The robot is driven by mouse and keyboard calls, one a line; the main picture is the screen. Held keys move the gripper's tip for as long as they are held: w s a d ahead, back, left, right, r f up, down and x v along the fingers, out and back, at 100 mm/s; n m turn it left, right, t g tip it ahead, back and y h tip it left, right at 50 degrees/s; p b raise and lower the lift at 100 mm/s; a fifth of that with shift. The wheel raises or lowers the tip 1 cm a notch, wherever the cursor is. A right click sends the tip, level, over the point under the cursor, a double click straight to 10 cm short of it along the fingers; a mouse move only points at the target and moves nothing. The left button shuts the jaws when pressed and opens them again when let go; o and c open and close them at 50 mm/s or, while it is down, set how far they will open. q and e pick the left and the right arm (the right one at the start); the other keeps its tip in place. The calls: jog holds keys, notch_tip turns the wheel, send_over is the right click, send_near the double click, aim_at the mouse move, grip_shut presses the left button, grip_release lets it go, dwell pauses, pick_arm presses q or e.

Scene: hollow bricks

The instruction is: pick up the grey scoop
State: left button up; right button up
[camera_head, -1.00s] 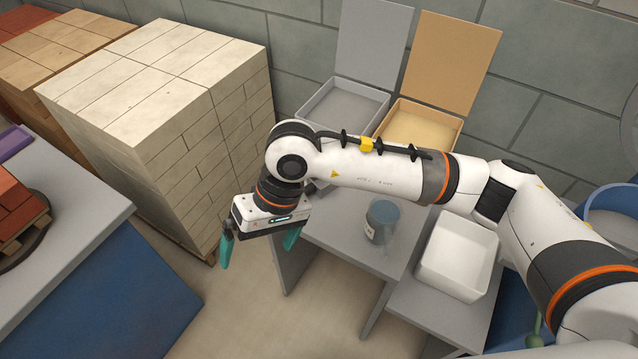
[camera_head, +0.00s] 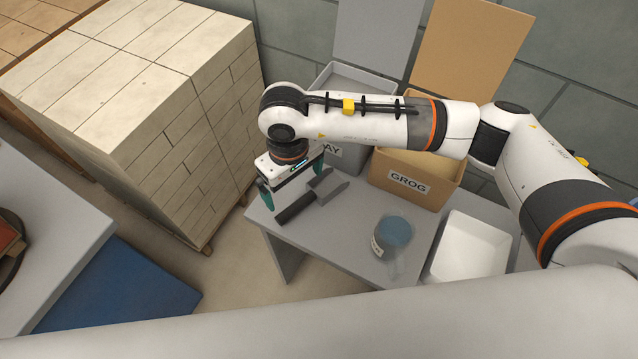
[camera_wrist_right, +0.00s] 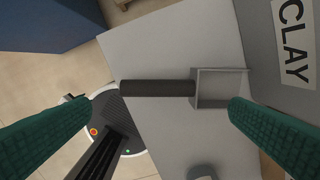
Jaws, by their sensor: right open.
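The grey scoop lies on the grey table (camera_head: 345,245), near its left edge, with a dark handle and a grey, open, box-like head (camera_head: 331,190). In the right wrist view the whole scoop (camera_wrist_right: 222,89) shows, handle to the left and head to the right. My right gripper (camera_head: 292,184) is open and empty above the scoop, its teal fingers apart. In the right wrist view its fingers (camera_wrist_right: 160,107) show at either side, with the scoop lying lengthwise between and beyond them; I see no contact. My left gripper is not in view.
The clay box (camera_head: 349,157) and the grog box (camera_head: 416,181) stand behind the scoop. A tall stack of pale bricks (camera_head: 150,100) stands left, across a floor gap.

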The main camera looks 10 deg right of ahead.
aim_at(296, 204)
jog(key=shift+s+f, duration=0.1)
jog(key=shift+f, duration=0.95)
notch_tip(296, 204, down, 5)
jog(key=shift+r+p, duration=0.1)
jog(key=shift+p, duration=0.75)
jog(key=shift+f, duration=0.4)
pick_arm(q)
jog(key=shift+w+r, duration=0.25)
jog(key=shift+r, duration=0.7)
pick_arm(e)
jog(key=c, duration=0.6)
